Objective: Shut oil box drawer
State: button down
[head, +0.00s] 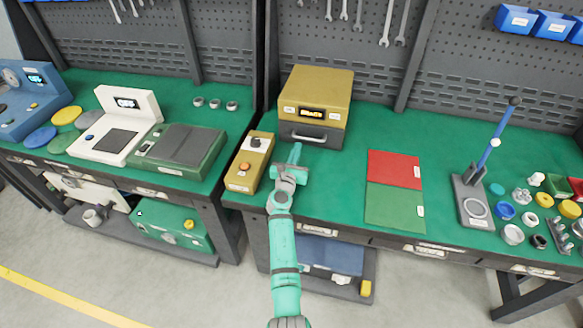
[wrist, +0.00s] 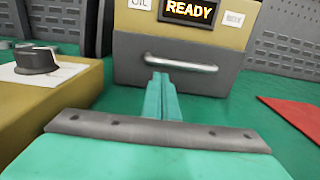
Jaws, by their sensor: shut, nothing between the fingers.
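The oil box (head: 317,100) is a yellow box with a dark grey lower drawer and a lit "READY" display, standing on the green bench top. Its grey drawer front (head: 311,135) carries a silver bar handle. In the wrist view the drawer front (wrist: 205,72) and its handle (wrist: 181,61) are straight ahead. My gripper (head: 295,150) is shut and empty, with its fingertips (wrist: 161,82) pointing at the drawer front just below the handle. I cannot tell whether they touch it. How far the drawer stands out is hard to tell.
A yellow control box (head: 249,163) with a dark knob and an orange button stands close on the left. A red and green mat (head: 394,190) lies to the right, with a blue lever press (head: 480,180) beyond it. Green bench top between box and mat is clear.

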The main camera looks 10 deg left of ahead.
jog(key=s, duration=0.9)
jog(key=shift+s+a, duration=0.2)
jog(key=shift+s, duration=0.05)
